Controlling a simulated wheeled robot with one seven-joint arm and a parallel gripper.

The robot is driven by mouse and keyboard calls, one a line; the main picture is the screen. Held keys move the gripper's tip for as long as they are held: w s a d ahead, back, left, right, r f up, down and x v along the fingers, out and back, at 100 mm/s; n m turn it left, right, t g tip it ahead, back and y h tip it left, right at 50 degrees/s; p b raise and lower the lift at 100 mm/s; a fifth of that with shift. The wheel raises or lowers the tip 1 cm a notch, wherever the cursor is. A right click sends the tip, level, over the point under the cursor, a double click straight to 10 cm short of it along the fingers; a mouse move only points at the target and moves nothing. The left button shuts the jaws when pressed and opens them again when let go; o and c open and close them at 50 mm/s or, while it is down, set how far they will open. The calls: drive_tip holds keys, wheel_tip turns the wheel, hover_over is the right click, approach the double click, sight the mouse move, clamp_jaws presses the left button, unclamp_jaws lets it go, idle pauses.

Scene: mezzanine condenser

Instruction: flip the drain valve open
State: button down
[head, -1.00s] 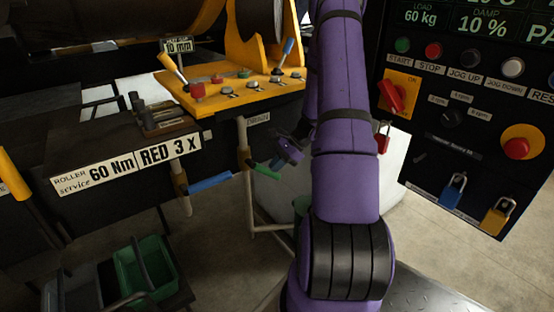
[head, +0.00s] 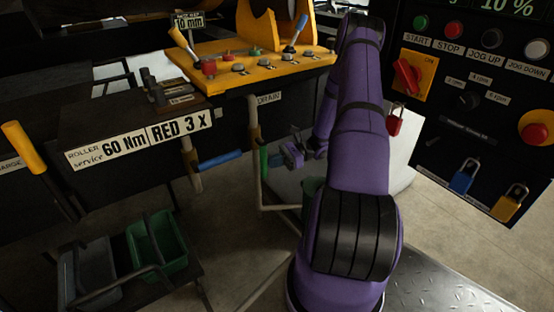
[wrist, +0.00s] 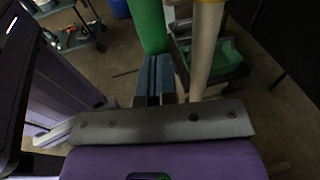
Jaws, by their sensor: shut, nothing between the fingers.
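The valve with the green lever (head: 264,162) sits on a pale vertical pipe (head: 254,110) under the yellow panel. The green lever hangs down, roughly in line with the pipe. In the wrist view the green lever (wrist: 148,25) lies just beyond my fingertips, beside the pale pipe (wrist: 207,45). My gripper (head: 279,158) is shut and empty, just right of the lever; its closed fingers also show in the wrist view (wrist: 155,80). Whether they touch the lever cannot be told.
A blue lever (head: 220,160) points sideways on another pipe just left. A green bin (head: 165,262) stands on a low cart at lower left. The control panel (head: 450,130) with padlocks is to the right. Open floor (head: 235,240) lies below the pipes.

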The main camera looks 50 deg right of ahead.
drive_tip(key=shift+a+f, duration=0.15)
drive_tip(key=shift+a, duration=0.25)
idle(0.3)
drive_tip(key=v, duration=0.8)
drive_tip(key=shift+w+d, duration=0.1)
idle(0.5)
